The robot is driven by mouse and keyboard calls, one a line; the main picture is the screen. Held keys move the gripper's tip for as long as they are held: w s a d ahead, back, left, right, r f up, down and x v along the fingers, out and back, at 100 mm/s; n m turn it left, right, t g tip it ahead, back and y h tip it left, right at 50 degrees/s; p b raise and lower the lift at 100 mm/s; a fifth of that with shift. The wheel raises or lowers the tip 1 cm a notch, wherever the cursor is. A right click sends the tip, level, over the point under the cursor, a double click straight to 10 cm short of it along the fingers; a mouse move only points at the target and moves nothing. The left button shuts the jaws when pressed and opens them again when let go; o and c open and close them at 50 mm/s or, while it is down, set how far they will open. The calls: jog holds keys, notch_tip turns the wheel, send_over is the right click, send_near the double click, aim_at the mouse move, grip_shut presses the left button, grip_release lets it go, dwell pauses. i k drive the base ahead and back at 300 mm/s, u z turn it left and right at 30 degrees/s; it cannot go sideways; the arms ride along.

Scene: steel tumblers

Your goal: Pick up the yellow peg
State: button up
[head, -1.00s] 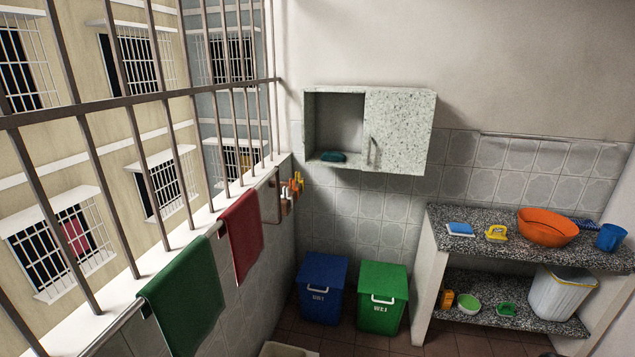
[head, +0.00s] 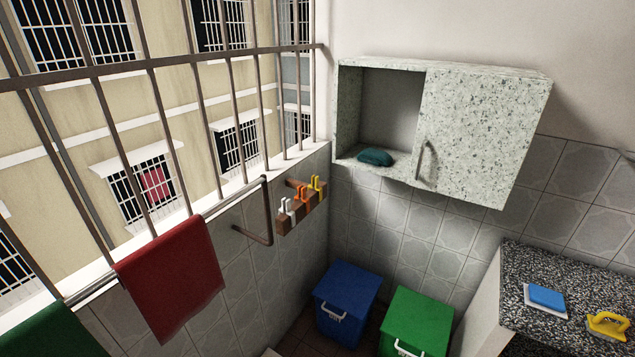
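Several small pegs hang on a brown wooden wall rack (head: 301,208) under the window sill, near the room corner. The yellow peg (head: 317,187) is at the rack's far right end. Orange pegs (head: 300,196) sit beside it, and white pegs (head: 286,207) are at the near left end. The pegs are small in the head view, so their exact shape is hard to tell. My gripper is not in view.
A metal towel rail (head: 268,210) with a red towel (head: 172,278) runs left of the rack. A stone cabinet (head: 485,130) hangs to the right. Blue (head: 347,295) and green (head: 415,318) bins stand below. Air before the rack looks clear.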

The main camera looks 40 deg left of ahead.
aim_at(315, 185)
jog(key=u, duration=0.65)
jog(key=i, duration=0.95)
jog(key=u, duration=1.2)
jog(key=i, duration=0.35)
jog(key=u, duration=0.35)
